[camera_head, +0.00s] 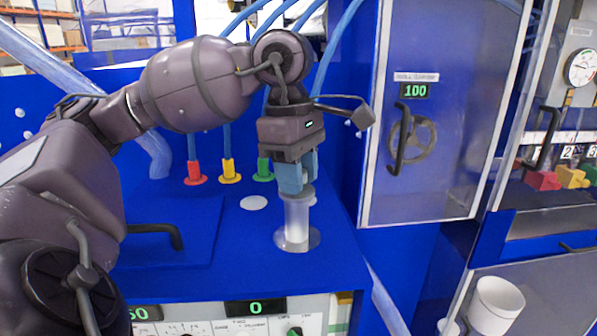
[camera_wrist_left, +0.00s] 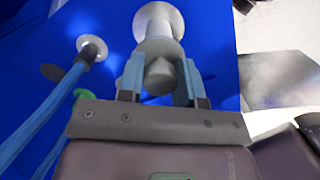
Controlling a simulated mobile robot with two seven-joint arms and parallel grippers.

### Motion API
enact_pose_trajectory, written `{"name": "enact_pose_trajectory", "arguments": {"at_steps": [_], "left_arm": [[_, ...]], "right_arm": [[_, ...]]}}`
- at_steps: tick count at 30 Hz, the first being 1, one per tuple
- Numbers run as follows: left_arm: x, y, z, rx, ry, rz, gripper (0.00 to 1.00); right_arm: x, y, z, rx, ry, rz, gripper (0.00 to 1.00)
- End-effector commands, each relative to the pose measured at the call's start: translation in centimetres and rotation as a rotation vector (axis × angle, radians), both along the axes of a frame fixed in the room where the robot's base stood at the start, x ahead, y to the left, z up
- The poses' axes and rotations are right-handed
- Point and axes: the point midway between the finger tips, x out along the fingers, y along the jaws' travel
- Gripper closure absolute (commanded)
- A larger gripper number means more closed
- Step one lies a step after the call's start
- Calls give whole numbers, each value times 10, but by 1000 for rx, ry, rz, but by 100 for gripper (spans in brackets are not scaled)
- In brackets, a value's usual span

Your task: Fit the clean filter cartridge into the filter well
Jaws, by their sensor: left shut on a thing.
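The filter cartridge (camera_head: 297,213) is a pale, upright cylinder with a grey top, above a round grey ring on the blue counter. This ring (camera_head: 297,241) looks like the filter well's rim; I cannot tell how deep the cartridge sits in it. My left gripper (camera_head: 293,184) points down from above, its blue fingers shut on the cartridge's top. In the left wrist view, the gripper's fingers (camera_wrist_left: 160,80) stand on either side of the cartridge's grey knob (camera_wrist_left: 159,75). The fingers hide part of the top. My right gripper is not in view.
Red (camera_head: 195,174), yellow (camera_head: 229,172) and green (camera_head: 263,170) hose fittings stand behind the cartridge. A blue lid with a black handle (camera_head: 160,231) lies to the left. A grey cabinet door (camera_head: 430,150) with a handwheel is at right. A white bin (camera_head: 497,305) stands lower right.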

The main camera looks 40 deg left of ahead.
Motion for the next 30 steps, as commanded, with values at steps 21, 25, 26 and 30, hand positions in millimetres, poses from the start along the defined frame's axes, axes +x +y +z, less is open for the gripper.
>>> {"name": "enact_pose_trajectory", "arguments": {"at_steps": [21, 25, 26, 30], "left_arm": [[0, 0, -18, 0, 1, 0, 100], [0, 0, -21, 0, 1, 0, 100], [0, 0, -22, 0, 1, 0, 100], [0, 0, -25, 0, 1, 0, 100]], "right_arm": [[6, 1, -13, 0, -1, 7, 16], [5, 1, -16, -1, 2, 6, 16], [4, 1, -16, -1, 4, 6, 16], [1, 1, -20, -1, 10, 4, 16]]}}
